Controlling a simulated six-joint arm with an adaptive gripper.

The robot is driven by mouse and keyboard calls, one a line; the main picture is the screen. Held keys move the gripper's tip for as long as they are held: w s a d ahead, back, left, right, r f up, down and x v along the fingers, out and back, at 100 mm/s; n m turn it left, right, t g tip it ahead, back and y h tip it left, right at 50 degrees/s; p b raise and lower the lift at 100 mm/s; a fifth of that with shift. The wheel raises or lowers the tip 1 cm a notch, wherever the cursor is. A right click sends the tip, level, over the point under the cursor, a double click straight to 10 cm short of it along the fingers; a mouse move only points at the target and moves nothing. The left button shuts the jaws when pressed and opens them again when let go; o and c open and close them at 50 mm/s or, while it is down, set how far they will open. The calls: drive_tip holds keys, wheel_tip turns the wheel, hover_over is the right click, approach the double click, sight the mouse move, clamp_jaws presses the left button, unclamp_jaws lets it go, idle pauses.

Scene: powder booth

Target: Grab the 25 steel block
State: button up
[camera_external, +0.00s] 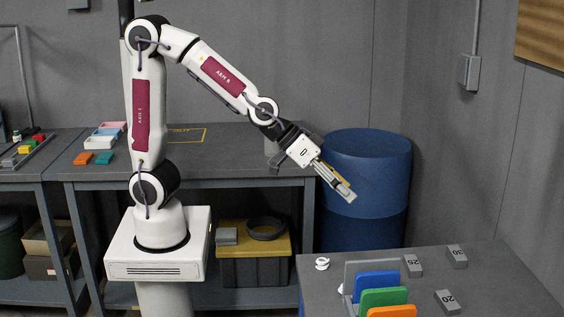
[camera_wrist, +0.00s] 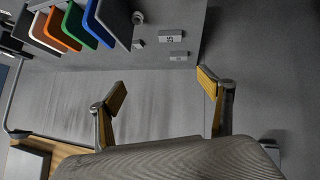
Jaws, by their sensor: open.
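The grey steel block marked 25 (camera_external: 412,265) lies on the dark table at the lower right, just right of the rack of coloured panels. My gripper (camera_external: 345,192) is open and empty, high above and to the left of the block, pointing down and right. In the wrist view my gripper's two yellow-padded fingers (camera_wrist: 162,90) stand wide apart with nothing between them.
Grey blocks marked 30 (camera_external: 457,256) and 20 (camera_external: 447,301) lie near the 25 block. A rack holds upright blue (camera_external: 376,284), green (camera_external: 383,299) and orange (camera_external: 392,312) panels. A blue drum (camera_external: 366,160) stands behind the table. The table's right part is clear.

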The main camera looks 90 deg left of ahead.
drive_tip(key=w+d+f+n+t+y, duration=0.1)
drive_tip(key=w+d+f+t, duration=0.15)
drive_tip(key=w+f, duration=0.5)
drive_tip(key=n+y, duration=0.1)
drive_tip(key=y, duration=0.3)
approach(409, 263)
drive_tip(key=shift+w+a, duration=0.3)
drive_tip(key=shift+w, duration=0.5)
drive_tip(key=shift+a+f, duration=0.15)
drive_tip(key=shift+f, duration=0.35)
drive_tip(key=shift+x, duration=1.2)
drive_tip(key=shift+w, duration=0.1)
drive_tip(key=shift+d+x, duration=0.15)
drive_tip(key=shift+x, duration=1.15)
drive_tip(key=shift+d+x, duration=0.15)
drive_tip(key=shift+x, duration=1.2)
